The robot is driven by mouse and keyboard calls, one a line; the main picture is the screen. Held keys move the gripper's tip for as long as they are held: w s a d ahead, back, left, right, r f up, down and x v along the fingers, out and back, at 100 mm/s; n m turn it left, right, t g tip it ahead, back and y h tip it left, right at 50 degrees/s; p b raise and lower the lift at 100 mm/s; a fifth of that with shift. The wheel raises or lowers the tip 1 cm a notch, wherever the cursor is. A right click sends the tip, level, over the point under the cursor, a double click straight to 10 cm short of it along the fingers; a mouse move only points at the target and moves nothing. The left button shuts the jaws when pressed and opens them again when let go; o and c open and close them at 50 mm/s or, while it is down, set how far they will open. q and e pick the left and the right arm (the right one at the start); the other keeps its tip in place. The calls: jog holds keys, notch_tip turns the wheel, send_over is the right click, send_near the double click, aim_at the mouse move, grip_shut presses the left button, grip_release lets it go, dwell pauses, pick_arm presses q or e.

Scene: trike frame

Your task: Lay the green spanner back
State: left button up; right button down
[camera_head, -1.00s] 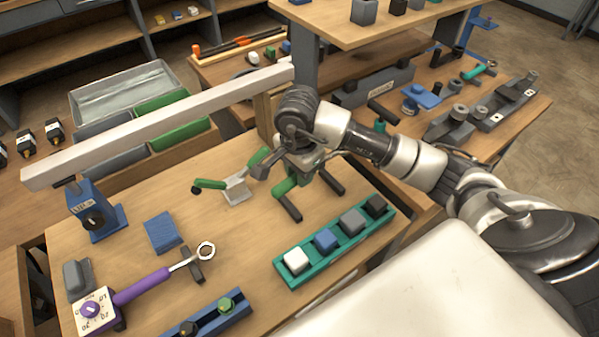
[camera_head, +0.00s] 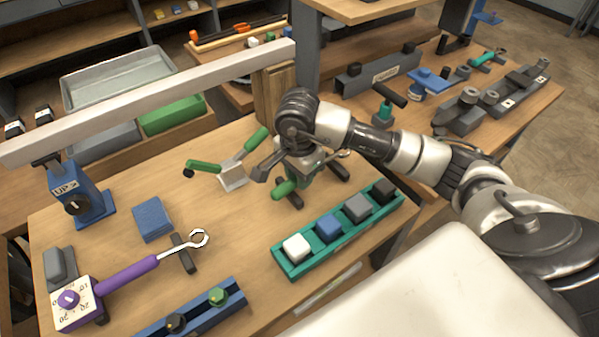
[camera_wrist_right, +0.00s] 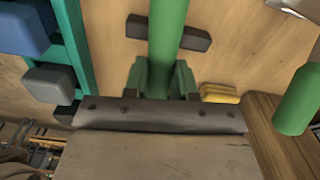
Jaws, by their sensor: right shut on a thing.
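The green spanner's handle (camera_head: 283,188) is in my right gripper (camera_head: 300,165) over the bench, beside the teal block tray. In the right wrist view the green handle (camera_wrist_right: 168,30) runs up the picture from between the green fingers of my right gripper (camera_wrist_right: 160,80). The handle crosses in front of a dark rest bar (camera_wrist_right: 187,38), which also shows in the head view (camera_head: 294,201). I cannot tell whether handle and bar touch. A second dark bar (camera_head: 337,172) is to the right, partly behind the gripper. My left gripper is not in view.
The teal tray (camera_head: 285,266) with several blocks is close on the right. A clamp with green handles (camera_head: 233,177) stands close on the left. A purple-handled ring wrench (camera_head: 128,275) lies at front left. A pale beam (camera_head: 150,100) spans behind. Bare bench lies left of the tray.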

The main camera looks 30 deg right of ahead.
jog(key=shift+f, duration=0.35)
jog(key=shift+f+b, duration=0.15)
jog(key=shift+b, duration=0.2)
jog(key=c, duration=0.8)
grip_release()
notch_tip(320, 180, up, 11)
jog(key=shift+a+f, duration=0.1)
jog(key=shift+a, duration=0.05)
jog(key=shift+p, duration=0.3)
